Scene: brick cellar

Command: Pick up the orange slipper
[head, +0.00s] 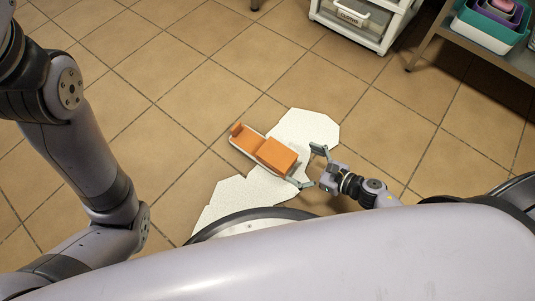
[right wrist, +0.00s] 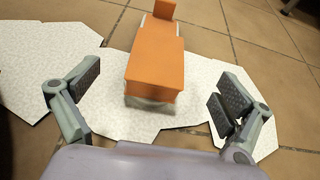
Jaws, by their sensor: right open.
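The orange slipper (head: 276,154) lies on white, irregular sheets on the tiled floor in the head view. It has a blocky orange top and a pale sole. My right gripper (head: 313,168) is just to the right of the slipper, with its fingers spread apart. In the right wrist view the slipper (right wrist: 155,65) is ahead and between the two open fingers (right wrist: 155,95), touching neither as far as I can see. My left arm shows at the left of the head view, but its gripper is out of the picture.
White sheets (head: 305,128) lie flat under and around the slipper. A white drawer unit (head: 380,38) and a shelf with nested bins (head: 487,28) stand at the upper right. Tiled floor (head: 190,90) to the left and behind the slipper is clear.

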